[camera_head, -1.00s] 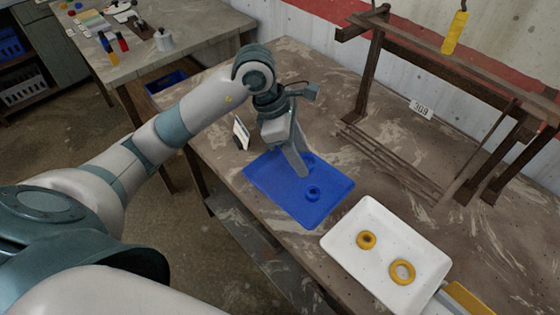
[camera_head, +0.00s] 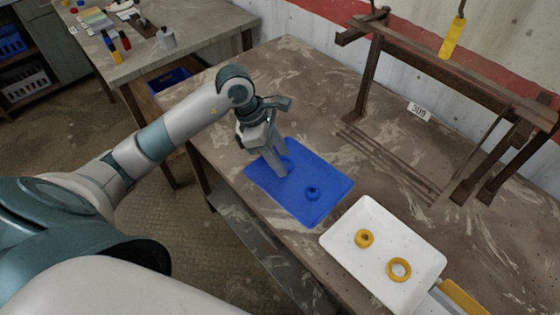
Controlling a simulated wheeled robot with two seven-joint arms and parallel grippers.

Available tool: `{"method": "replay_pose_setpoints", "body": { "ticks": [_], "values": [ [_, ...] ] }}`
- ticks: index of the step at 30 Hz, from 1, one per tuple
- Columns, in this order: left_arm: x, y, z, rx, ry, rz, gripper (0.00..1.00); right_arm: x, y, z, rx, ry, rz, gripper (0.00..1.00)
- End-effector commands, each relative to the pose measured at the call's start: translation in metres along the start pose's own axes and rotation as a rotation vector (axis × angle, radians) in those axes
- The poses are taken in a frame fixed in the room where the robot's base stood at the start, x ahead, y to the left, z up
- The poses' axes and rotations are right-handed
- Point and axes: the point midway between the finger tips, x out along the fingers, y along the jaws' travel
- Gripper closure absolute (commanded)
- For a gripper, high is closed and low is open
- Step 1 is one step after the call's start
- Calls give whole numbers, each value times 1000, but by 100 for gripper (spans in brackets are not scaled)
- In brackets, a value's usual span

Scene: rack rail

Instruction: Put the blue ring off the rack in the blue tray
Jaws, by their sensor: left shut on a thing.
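The blue tray (camera_head: 328,172) lies on the brown table. One small blue ring (camera_head: 313,193) lies in its middle. My left gripper (camera_head: 281,172) reaches down over the tray's left part. It is shut on a second blue ring (camera_head: 288,161), which shows partly behind the fingers. I cannot tell whether this ring touches the tray floor. The dark wooden rack (camera_head: 460,75) stands at the back right; I see no blue ring on it. My right gripper is not in view.
A white tray (camera_head: 349,259) to the right of the blue one holds two yellow rings (camera_head: 364,239). A yellow object (camera_head: 453,37) hangs above the rack's rail, and a numbered card (camera_head: 418,112) stands near the rack. Table between blue tray and rack is mostly clear.

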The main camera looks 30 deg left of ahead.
Motion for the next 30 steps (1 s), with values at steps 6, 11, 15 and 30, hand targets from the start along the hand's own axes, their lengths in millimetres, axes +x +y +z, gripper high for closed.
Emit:
{"method": "replay_pose_setpoints", "body": {
  "ticks": [6,11,15,30],
  "values": [
    [20,-1,-9,-2,1,-3,81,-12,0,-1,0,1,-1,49],
    [24,0,-10,-1,0,-1,81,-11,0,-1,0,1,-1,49],
    [24,0,-10,0,1,-1,81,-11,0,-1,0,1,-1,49],
    [26,0,-11,0,1,-1,40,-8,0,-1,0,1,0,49]
  ]
}}
